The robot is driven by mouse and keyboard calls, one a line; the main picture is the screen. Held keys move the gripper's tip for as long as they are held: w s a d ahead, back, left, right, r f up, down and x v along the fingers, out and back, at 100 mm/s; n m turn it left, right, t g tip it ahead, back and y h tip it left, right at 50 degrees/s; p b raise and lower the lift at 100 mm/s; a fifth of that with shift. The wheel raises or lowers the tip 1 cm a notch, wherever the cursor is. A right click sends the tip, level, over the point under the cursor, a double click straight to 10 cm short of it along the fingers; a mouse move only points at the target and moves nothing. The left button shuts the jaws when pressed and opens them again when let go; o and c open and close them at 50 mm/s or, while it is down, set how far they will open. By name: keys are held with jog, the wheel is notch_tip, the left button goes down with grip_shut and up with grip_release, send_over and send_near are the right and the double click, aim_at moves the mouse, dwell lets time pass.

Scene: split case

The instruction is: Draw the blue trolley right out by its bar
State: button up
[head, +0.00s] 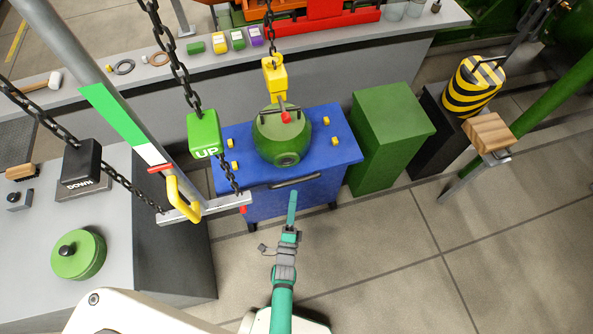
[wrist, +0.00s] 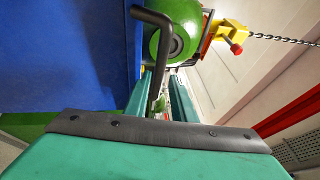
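The blue trolley (head: 343,150) stands against the grey bench with a round green vessel (head: 285,135) on its top. Its dark bar (head: 297,182) runs across the upper front face; in the wrist view the bar (wrist: 168,45) stands off the blue face (wrist: 70,60). My gripper (head: 292,192) is in front of the trolley, its tips close to the bar. In the wrist view my gripper (wrist: 161,85) is open, with a gap between the teal fingers. The bar lines up with that gap; I cannot tell whether it lies between the fingertips or just beyond them.
A yellow block (head: 274,75) on a chain hangs over the vessel. A green UP block (head: 204,133) and a metal beam with a yellow hook (head: 182,200) hang at left. A green cabinet (head: 390,130) stands right of the trolley. The floor (head: 390,255) in front is clear.

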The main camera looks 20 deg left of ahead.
aim_at(296, 171)
jog(key=x, duration=1.1)
jog(key=shift+s, duration=0.1)
grip_shut()
